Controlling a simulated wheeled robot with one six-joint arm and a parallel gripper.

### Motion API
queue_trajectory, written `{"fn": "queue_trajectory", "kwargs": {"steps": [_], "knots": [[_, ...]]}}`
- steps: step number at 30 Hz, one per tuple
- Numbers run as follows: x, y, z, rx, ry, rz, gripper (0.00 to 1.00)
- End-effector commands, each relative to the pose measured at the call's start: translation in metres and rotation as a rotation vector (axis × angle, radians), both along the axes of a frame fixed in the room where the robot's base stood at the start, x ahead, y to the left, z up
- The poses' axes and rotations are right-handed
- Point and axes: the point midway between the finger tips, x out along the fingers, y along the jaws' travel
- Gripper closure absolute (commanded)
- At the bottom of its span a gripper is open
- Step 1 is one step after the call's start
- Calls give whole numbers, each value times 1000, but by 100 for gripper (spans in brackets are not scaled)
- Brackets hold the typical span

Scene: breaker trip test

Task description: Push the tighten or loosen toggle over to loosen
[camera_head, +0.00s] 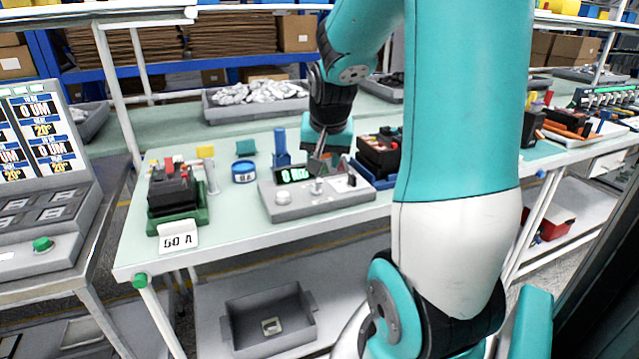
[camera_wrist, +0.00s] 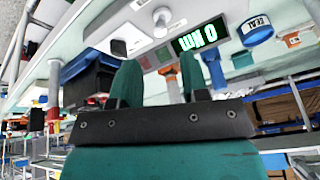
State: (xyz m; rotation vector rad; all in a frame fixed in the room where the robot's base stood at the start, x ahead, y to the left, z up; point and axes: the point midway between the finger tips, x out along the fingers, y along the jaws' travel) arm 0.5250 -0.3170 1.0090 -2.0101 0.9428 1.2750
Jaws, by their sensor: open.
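The grey tester box (camera_head: 318,206) stands on the bench with a lit green display (camera_head: 293,174), a white round knob (camera_head: 283,196) at its front left and a small upright lever (camera_head: 318,186) near its middle, which looks like the toggle. Its labels and which side it leans to are too small to tell. My gripper (camera_head: 320,154) is above the back of the box, pointing down, apart from the lever. In the wrist view my gripper (camera_wrist: 158,64) is open and empty; the display (camera_wrist: 202,38) shows upside down beyond the fingers, with a pale knob-ended part (camera_wrist: 162,18) beside it.
A black breaker in a green holder (camera_head: 178,214) with a 50 A sign (camera_head: 178,238) stands left. A blue tape roll (camera_head: 244,172) and a blue post (camera_head: 282,148) are behind the box. Another black breaker (camera_head: 378,154) in a blue holder is close on the right.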

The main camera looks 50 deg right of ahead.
Motion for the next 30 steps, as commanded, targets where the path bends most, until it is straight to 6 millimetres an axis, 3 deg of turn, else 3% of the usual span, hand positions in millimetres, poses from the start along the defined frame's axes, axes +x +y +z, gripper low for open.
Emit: {"fn": "queue_trajectory", "kwargs": {"steps": [3, 9, 15, 24, 30], "knots": [[8, -7, -28, 3, 4, 1, 59], [19, -16, -59, 2, 2, 1, 59], [24, -20, -73, 1, -1, 2, 59], [25, -21, -75, 0, -1, 3, 59], [25, -21, -75, 0, -1, 3, 100]]}}
